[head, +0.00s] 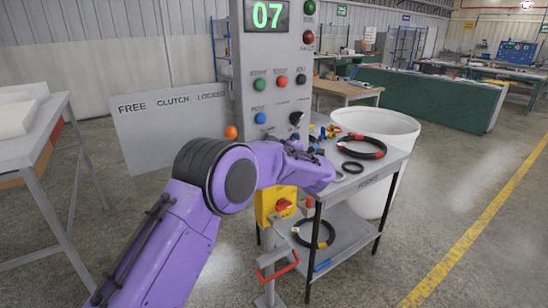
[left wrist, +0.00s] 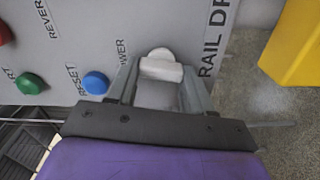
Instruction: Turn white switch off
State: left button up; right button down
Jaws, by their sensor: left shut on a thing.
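The white switch (left wrist: 161,68) is a knob on the grey control panel (left wrist: 140,20), beside the POWER lettering in the left wrist view. My left gripper (left wrist: 160,80) has one finger on each side of it and is shut on it. The knob's grip bar lies roughly crosswise between the fingers. In the head view my purple left arm reaches across the lower panel (head: 239,70), and I cannot make out the white switch behind it. My right gripper is not in view.
Blue (left wrist: 96,82) and green (left wrist: 29,83) buttons sit left of the switch. A yellow box (head: 264,204) with a red knob is below the panel. A grey cart (head: 394,154) with hoses and a white bin (head: 404,128) stand at right.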

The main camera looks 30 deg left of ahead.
pick_arm(q)
jog(key=shift+n+b, duration=1.1)
jog(key=o, duration=1)
jog(key=shift+o, duration=0.2)
jog(key=b+v, duration=0.2)
jog(key=v, duration=0.8)
jog(key=shift+d, duration=0.25)
